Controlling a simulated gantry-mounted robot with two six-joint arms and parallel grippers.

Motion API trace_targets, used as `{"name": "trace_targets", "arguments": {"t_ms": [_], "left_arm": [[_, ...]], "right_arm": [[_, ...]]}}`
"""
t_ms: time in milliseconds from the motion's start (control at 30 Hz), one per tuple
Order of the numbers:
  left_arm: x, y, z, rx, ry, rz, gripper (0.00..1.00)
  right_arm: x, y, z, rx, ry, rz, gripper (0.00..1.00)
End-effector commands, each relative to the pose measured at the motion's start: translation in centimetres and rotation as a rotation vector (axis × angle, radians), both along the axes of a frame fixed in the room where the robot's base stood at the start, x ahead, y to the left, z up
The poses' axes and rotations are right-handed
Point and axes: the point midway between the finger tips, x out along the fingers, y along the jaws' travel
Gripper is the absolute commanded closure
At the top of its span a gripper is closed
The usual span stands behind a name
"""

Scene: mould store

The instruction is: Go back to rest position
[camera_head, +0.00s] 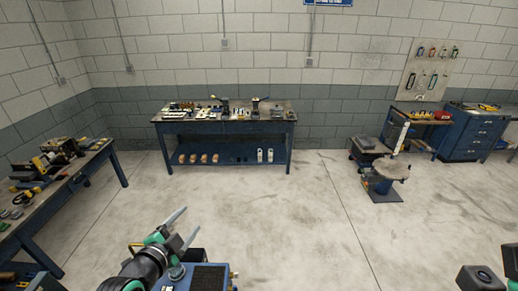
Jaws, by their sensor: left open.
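My left gripper (190,220) is in the lower left part of the head view. Its two pale fingers are spread apart, with nothing between them. It is over bare floor, well short of the back workbench (222,115) and apart from the left bench. A part of my right arm shows at the lower right edge, but its gripper fingers are outside the picture.
The back workbench carries many small tools and parts, with bottle-like items on its lower shelf. Another bench (40,215) runs along the left. A round-topped stand (390,170) and a blue drawer cabinet (470,137) are at right. The middle floor is clear.

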Motion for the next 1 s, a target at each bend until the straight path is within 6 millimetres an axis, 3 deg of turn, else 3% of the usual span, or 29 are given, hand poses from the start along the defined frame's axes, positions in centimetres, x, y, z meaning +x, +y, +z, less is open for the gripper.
{"name": "trace_targets", "arguments": {"t_ms": [33, 100, 167, 200, 267, 400, 500, 600, 767, 900, 1000], "left_arm": [[0.1, -1.1, 4.5, -0.021, -0.090, -0.001, 0.31], [-0.5, -2.4, 10.7, -0.070, -0.213, 0.004, 0.31], [-1.7, -3.3, 15.8, -0.123, -0.319, 0.005, 0.31], [-2.8, -4.0, 19.2, -0.163, -0.391, 0.004, 0.31], [-4.9, -4.6, 24.1, -0.235, -0.498, -0.001, 0.31], [-12.1, -5.2, 34.2, -0.452, -0.747, -0.034, 0.31], [-18.2, -4.3, 39.2, -0.645, -0.903, -0.073, 0.31], [-23.0, -3.2, 41.5, -0.874, -0.985, -0.132, 0.31], [-23.0, -2.9, 41.5, -1.075, -0.936, -0.180, 0.31], [-22.9, -2.9, 41.2, -1.097, -0.927, -0.186, 0.31], [-22.9, -2.9, 39.5, -1.095, -0.927, -0.185, 0.31]], "right_arm": [[0.0, 0.0, 0.0, 0.000, 0.000, 0.000, 1.00], [0.0, 0.0, 0.0, 0.000, 0.000, 0.000, 1.00], [0.0, 0.0, 0.0, 0.000, 0.000, 0.000, 1.00], [0.0, 0.0, 0.0, 0.000, 0.000, 0.000, 1.00], [0.0, 0.0, 0.0, 0.000, 0.000, 0.000, 1.00], [0.0, 0.0, 0.0, 0.000, 0.000, 0.000, 1.00], [0.0, 0.0, 0.0, 0.000, 0.000, 0.000, 1.00], [0.0, 0.0, 0.0, 0.000, 0.000, 0.000, 1.00], [0.0, 0.0, 0.0, 0.000, 0.000, 0.000, 1.00], [0.0, 0.0, -0.3, 0.000, 0.000, 0.000, 1.00], [0.0, 0.0, -1.9, 0.000, 0.000, 0.000, 1.00]]}}
